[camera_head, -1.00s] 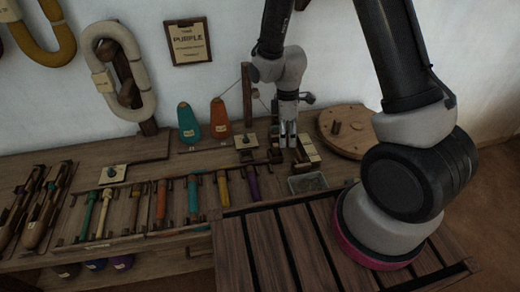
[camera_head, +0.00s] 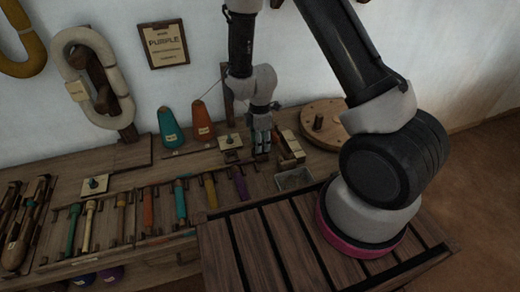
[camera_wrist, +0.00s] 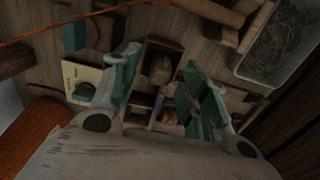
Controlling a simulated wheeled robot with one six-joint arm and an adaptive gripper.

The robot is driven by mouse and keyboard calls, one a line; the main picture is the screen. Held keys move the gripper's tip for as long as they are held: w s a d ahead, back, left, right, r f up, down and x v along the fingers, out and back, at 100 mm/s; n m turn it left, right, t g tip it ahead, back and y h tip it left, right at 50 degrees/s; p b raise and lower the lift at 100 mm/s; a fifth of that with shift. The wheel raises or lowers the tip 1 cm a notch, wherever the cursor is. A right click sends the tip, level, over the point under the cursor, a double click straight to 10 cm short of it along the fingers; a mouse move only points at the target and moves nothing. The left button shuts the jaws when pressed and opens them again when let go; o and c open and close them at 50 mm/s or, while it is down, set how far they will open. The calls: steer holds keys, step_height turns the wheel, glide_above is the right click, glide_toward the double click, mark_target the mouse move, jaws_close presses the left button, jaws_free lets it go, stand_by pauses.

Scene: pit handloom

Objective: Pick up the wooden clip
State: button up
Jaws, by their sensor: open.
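My gripper (camera_head: 262,142) points down over the bench, right of the orange cone. In the wrist view my gripper (camera_wrist: 162,78) is open, its green-padded fingers apart with nothing held. Between and beyond the fingers is a small brown wooden piece (camera_wrist: 160,68) in a dark wooden holder; it looks like the wooden clip, but I cannot be sure. It shows no contact with the fingers. In the head view my gripper hides that spot. A purple piece (camera_wrist: 158,106) shows lower between the fingers.
A tray (camera_head: 294,179) of loose bits and wooden blocks (camera_head: 290,148) lie close right of my gripper. A round wooden disc (camera_head: 322,124) is behind them. Orange (camera_head: 202,122) and teal (camera_head: 171,127) cones stand left.

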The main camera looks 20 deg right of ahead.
steer(key=shift+f, duration=0.7)
steer(key=c, duration=0.9)
steer(key=shift+o, duration=0.2)
step_height(320, 180, up, 10)
steer(key=shift+r, duration=0.1)
